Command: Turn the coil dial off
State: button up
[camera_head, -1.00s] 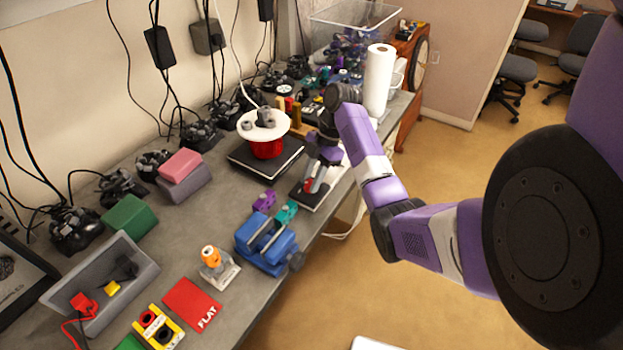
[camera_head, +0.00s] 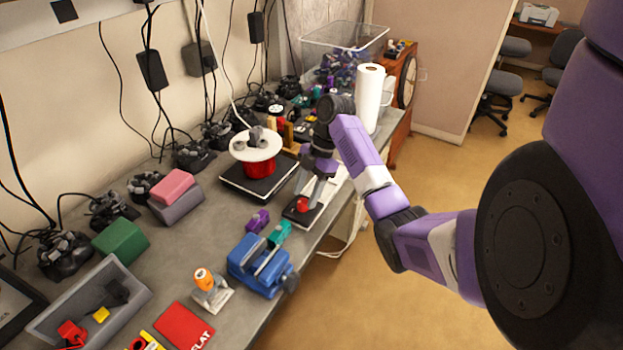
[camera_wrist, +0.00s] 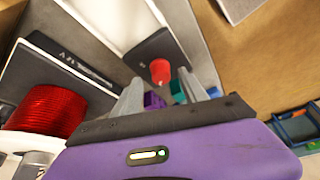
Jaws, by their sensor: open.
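The coil dial appears to be a red round knob (camera_head: 303,203) on a dark plate (camera_head: 290,212) at the table's front edge. In the wrist view the red knob (camera_wrist: 160,71) stands on its dark plate (camera_wrist: 150,48), between and beyond my fingertips. The knob's turned position cannot be read. My gripper (camera_head: 311,190) is open and points down, with its fingers a little above the knob. In the wrist view my gripper (camera_wrist: 160,88) shows its two grey fingers apart with nothing held. The red coil (camera_head: 259,167) under a white disc stands on a black base (camera_head: 243,185) behind and left of the knob.
A blue vise (camera_head: 258,263), a teal block (camera_head: 279,233) and a purple block (camera_head: 258,221) lie nearer along the table edge. A paper towel roll (camera_head: 369,98) stands beyond my gripper. Cables hang along the wall. The floor right of the table is open.

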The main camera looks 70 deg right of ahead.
jog(key=shift+v, duration=2.8)
